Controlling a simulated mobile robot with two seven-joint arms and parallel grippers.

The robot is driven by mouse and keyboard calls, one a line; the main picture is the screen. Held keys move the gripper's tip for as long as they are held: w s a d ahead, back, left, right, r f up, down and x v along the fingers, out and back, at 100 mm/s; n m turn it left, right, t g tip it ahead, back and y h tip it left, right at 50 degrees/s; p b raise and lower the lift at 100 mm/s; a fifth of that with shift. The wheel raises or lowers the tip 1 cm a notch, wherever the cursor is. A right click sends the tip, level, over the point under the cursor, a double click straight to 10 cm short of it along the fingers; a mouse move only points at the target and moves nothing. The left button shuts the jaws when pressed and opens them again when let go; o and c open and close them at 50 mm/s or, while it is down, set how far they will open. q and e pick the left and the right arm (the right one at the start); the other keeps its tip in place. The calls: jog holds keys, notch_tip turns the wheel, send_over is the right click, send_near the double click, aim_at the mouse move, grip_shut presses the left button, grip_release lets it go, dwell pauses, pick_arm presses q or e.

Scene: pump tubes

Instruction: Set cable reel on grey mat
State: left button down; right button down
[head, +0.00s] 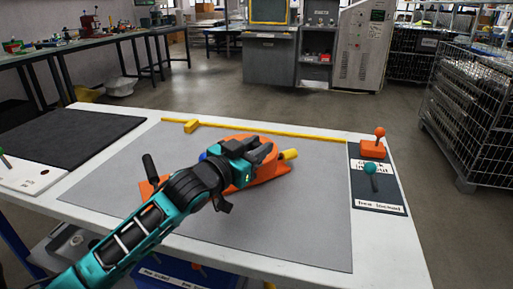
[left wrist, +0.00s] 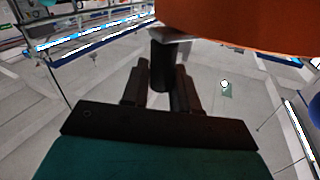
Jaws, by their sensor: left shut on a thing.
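An orange body that I take to be the cable reel (head: 268,174) shows under and around my left gripper (head: 263,148), over the grey mat (head: 300,225). It has a yellow end piece (head: 289,155) on its right, and a blue part (head: 203,155) shows by the wrist. In the left wrist view, the left gripper (left wrist: 161,90) is shut on a black post (left wrist: 161,75), with the orange body (left wrist: 245,25) close beside it. My gripper and arm hide much of the orange body. I cannot tell whether it touches the mat. My right gripper is out of view.
A black handle (head: 150,168) rises from an orange piece left of my arm. A yellow strip with a block (head: 191,126) lies along the mat's back edge. Orange (head: 373,147) and teal (head: 371,178) knobbed items stand at right. A black mat (head: 65,140) lies left. The mat's front right is clear.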

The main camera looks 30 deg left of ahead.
pick_arm(q)
jog(key=c, duration=1.3)
grip_release()
jog(key=shift+f, duration=0.1)
jog(key=o, duration=0.4)
jog(key=shift+o, duration=0.2)
jog(key=shift+s, duration=0.1)
jog(key=s+a+p, duration=0.1)
jog(key=s+a, duration=0.1)
jog(key=s, duration=0.9)
jog(key=shift+s+p, duration=0.35)
jog(key=shift+p, duration=0.05)
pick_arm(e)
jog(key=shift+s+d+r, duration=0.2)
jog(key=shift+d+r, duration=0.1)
